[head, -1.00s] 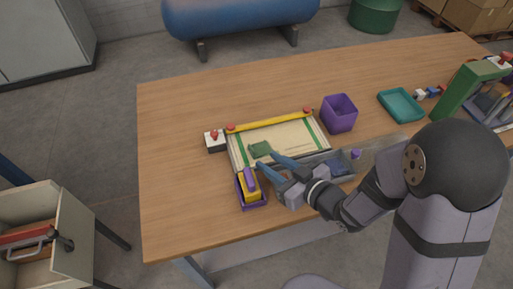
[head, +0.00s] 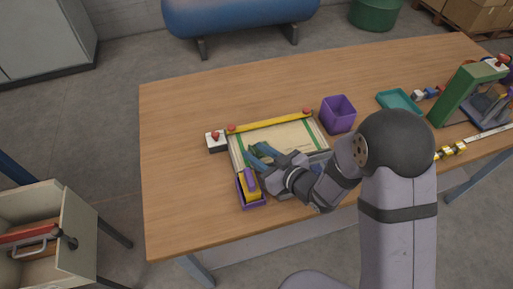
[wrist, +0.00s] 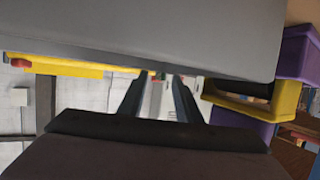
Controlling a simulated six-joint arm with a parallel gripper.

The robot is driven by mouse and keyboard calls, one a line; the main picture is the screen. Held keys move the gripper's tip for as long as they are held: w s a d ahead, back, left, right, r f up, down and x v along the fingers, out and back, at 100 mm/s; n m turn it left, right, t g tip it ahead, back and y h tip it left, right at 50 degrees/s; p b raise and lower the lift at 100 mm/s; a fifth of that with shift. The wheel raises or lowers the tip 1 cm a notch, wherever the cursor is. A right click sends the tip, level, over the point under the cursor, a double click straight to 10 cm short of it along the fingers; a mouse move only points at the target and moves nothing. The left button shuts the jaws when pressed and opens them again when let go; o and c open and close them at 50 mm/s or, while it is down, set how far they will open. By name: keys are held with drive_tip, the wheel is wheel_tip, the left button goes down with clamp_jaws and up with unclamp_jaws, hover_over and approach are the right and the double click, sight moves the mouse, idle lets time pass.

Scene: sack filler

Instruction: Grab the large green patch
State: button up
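The green patch (head: 247,154) lies on the cream sheet (head: 288,136) in the shallow frame at the table's middle. Only a small part of it shows in the head view; my gripper (head: 256,152) covers the rest. My gripper is low over the sheet, at the patch. In the wrist view my gripper (wrist: 164,78) has its two dark fingers apart, with a gap between them and nothing clearly held there. I do not make out the patch in the wrist view. Whether the fingertips touch it I cannot tell.
A yellow bar (head: 270,121) with red knobs spans the frame's far edge. A purple holder with a yellow and purple tool (head: 250,185) stands close at the near left. A white block with a red knob (head: 215,141) is left. A purple bin (head: 338,113) stands right.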

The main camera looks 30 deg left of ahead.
drive_tip(key=shift+w+a, duration=0.1)
drive_tip(key=shift+a, duration=0.1)
clamp_jaws()
drive_tip(key=shift+r, duration=0.1)
wheel_tip(320, 180, up, 10)
idle(1.0)
